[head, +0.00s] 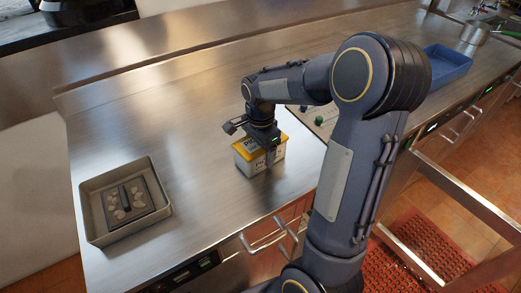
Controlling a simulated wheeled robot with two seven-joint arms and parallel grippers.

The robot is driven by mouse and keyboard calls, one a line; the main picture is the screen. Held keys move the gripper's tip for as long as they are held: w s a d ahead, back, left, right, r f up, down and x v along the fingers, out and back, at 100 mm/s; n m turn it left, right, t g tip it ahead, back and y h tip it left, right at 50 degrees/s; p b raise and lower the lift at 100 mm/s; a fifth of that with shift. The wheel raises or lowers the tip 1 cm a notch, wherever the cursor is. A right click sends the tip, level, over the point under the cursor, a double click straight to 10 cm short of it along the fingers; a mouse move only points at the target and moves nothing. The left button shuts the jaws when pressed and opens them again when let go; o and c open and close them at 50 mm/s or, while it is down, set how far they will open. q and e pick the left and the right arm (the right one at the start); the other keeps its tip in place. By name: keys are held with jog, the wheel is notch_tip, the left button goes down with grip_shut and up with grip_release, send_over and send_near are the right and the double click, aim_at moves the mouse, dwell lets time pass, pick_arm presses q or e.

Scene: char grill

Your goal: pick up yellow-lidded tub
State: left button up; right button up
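The yellow-lidded tub (244,158) stands upright on the steel counter, near its front edge at the middle of the head view. It has a pale body with dark lettering and a yellow lid. My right gripper (262,143) is directly above and at the tub, pointing down. One dark finger reaches down in front of the tub's near face. The other finger is not clearly visible, so I cannot tell whether the gripper is closed on the tub. The gripper covers part of the lid and front. My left gripper is not in view.
A grey metal tray (88,222) holding a dark flat item and pale pieces sits at the counter's left. A blue tray (447,66) and a metal pot (474,33) are at the far right. A green knob (319,121) lies behind my arm. Counter left of the tub is clear.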

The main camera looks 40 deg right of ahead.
jog(key=shift+r, duration=0.1)
jog(key=shift+r, duration=0.4)
notch_tip(320, 180, up, 2)
jog(key=shift+w+r, duration=0.1)
jog(key=shift+r, duration=0.05)
jog(key=s+r, duration=0.3)
jog(key=s, duration=0.1)
jog(key=s+d+r+b, duration=0.1)
jog(key=s+r, duration=0.2)
jog(key=s, duration=0.2)
jog(key=s+d+r, duration=0.1)
jog(key=s+r, duration=0.2)
jog(key=s, duration=0.2)
jog(key=shift+d+r, duration=0.2)
jog(key=shift+r, duration=0.2)
